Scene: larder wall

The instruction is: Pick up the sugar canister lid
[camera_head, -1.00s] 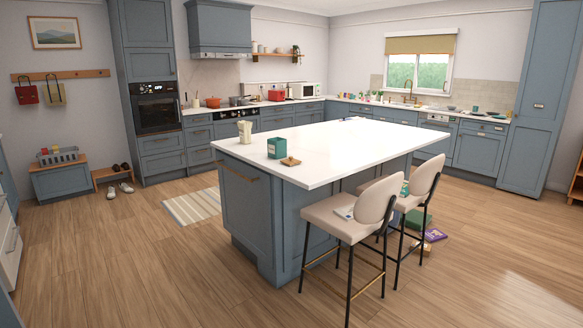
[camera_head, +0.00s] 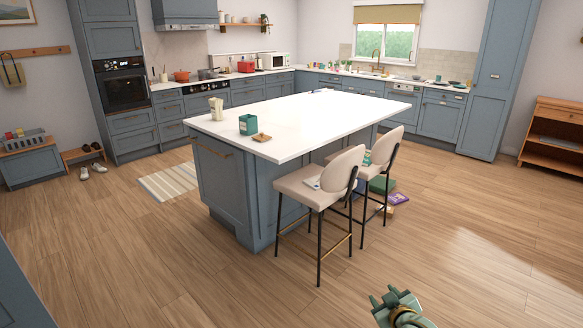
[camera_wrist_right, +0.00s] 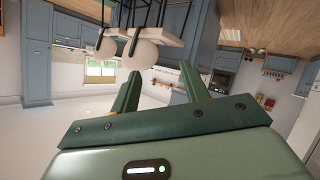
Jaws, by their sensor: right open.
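A teal square canister (camera_head: 249,125), open at the top, stands on the white island near its front left corner; I cannot read any label on it. A small flat wooden piece that looks like its lid (camera_head: 262,137) lies on the worktop just in front of it. My right gripper (camera_head: 385,296) is green, open and empty, low over the floor at the bottom of the head view, far from the island. Its two spread fingers (camera_wrist_right: 163,90) show in the right wrist view with nothing between them. My left gripper is out of view.
The white-topped island (camera_head: 330,110) stands ahead. Two cream stools (camera_head: 322,185) stand along its right side, with boxes (camera_head: 397,198) on the floor beyond. A cream cup-like container (camera_head: 216,108) stands left of the canister. The wooden floor in front is clear.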

